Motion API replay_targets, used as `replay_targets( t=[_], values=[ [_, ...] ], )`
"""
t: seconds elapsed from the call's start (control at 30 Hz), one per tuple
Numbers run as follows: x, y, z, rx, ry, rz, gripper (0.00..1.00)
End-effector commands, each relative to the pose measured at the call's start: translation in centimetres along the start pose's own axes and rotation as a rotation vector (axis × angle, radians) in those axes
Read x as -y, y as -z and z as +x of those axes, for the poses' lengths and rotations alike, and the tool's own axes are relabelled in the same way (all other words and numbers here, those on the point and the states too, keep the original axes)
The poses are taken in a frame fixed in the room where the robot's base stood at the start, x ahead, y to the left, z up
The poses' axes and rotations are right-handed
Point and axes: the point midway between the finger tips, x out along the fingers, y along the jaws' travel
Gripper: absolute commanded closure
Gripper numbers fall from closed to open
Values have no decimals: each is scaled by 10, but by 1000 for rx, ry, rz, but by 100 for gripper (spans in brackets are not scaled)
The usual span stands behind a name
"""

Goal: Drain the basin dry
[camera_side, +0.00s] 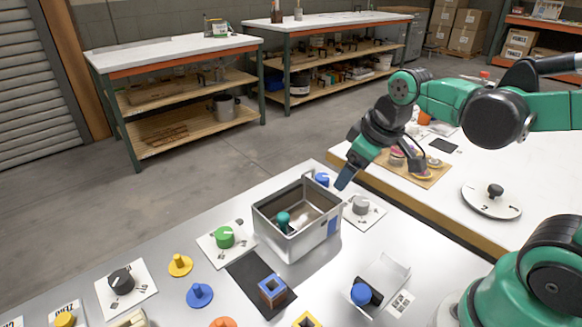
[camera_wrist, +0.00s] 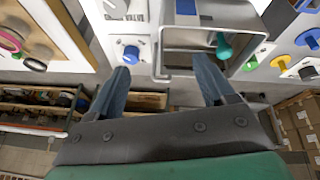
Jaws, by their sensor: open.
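The basin (camera_side: 312,243) is an open grey metal box on the white table in the side view. It also shows in the wrist view (camera_wrist: 171,40). A teal rounded piece (camera_side: 283,219) stands inside it, also seen in the wrist view (camera_wrist: 222,46). I cannot tell whether liquid lies in the basin. My gripper (camera_side: 344,178) is open and empty, above and beyond the basin's back right corner; its two fingers also show in the wrist view (camera_wrist: 162,66).
A grey knob on a plate (camera_side: 361,205) is right of the basin, a green knob (camera_side: 224,237) left. A black knob (camera_side: 121,280), yellow peg (camera_side: 180,264) and blue peg (camera_side: 199,294) stand further left.

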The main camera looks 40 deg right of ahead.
Motion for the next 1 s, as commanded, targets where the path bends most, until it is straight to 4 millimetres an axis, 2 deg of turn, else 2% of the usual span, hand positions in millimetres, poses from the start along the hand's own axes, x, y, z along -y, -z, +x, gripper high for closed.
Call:
replay_targets(
  t=[0.03, 0.2, 0.4, 0.63, 1.0],
  values=[
    [-11, 1, 7, 55, 6, -43, 24],
    [-39, -8, 34, 226, 79, -218, 24],
    [-58, -21, 56, 332, 173, -345, 24],
    [-61, -28, 70, 356, 203, -382, 24],
    [-56, -43, 107, 354, 201, -381, 24]
  ],
)
